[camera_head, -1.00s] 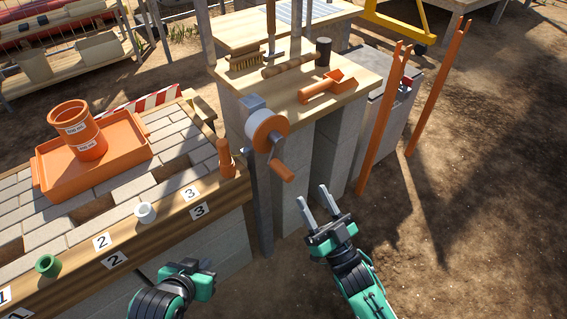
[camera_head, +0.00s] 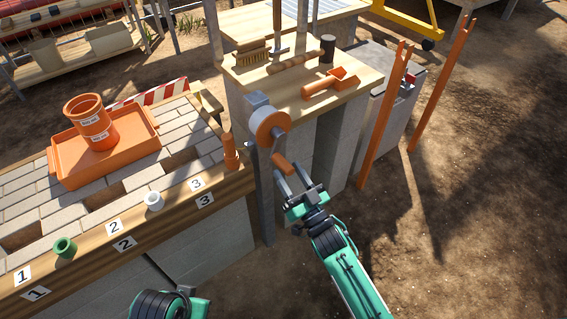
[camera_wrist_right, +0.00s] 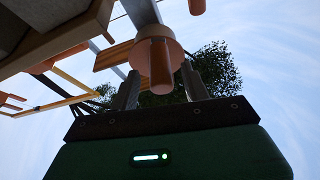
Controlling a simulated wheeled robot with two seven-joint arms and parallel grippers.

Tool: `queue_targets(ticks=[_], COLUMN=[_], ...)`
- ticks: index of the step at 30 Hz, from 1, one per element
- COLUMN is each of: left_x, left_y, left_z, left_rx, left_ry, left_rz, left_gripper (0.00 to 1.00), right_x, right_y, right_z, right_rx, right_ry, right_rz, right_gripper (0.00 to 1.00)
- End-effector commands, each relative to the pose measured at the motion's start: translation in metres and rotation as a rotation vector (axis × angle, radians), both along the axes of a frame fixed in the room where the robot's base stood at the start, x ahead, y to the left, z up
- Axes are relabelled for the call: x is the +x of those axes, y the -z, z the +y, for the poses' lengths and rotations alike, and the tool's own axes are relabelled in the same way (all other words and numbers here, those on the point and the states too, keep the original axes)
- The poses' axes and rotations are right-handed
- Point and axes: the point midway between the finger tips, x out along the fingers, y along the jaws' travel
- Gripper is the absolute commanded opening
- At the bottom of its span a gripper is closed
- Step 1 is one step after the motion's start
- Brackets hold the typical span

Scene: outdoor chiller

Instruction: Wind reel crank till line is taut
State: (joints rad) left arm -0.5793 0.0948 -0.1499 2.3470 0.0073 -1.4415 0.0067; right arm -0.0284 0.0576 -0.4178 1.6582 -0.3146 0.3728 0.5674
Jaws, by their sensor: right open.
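The reel (camera_head: 268,124) is an orange and white drum on a grey bracket at the front left corner of the wooden-topped block stand. Its crank handle (camera_head: 283,163) is an orange grip below and to the right of the drum. My right gripper (camera_head: 291,176) is open, its fingers pointing up at the crank handle. In the right wrist view the handle (camera_wrist_right: 161,66) shows end-on between the two fingers, with the drum behind it; I cannot tell whether they touch. My left arm shows at the bottom edge, but its gripper fingers are not visible. The line cannot be made out.
An orange peg (camera_head: 230,152) stands on the block wall's right end, close to the reel. A brush, roller and orange scoop (camera_head: 331,82) lie on the stand. Orange posts (camera_head: 387,118) rise at right.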

Motion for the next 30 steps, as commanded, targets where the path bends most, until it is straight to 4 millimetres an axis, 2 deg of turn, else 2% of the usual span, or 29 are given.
queue_targets(ticks=[3,7,18,25,30], left_x=[0.000,0.000,0.000,0.000,0.000], left_y=[0.000,0.000,0.000,0.000,-0.001], left_z=[0.000,0.000,0.000,0.000,0.000], left_rx=[0.000,0.000,0.000,0.000,0.000], left_ry=[0.000,0.000,0.001,0.001,0.001], left_rz=[0.000,0.000,-0.001,-0.001,-0.001], left_gripper=[0.00,0.00,0.00,0.00,0.00], right_x=[0.015,0.024,0.028,0.028,0.027], right_y=[-0.008,-0.012,-0.014,-0.014,-0.014], right_z=[0.010,0.015,0.018,0.018,0.017], right_rx=[0.002,0.000,0.000,0.001,0.001], right_ry=[-0.001,-0.001,0.000,0.000,0.000], right_rz=[-0.002,-0.001,0.000,-0.001,0.000], right_gripper=[0.47,0.47,0.47,0.02,0.00])
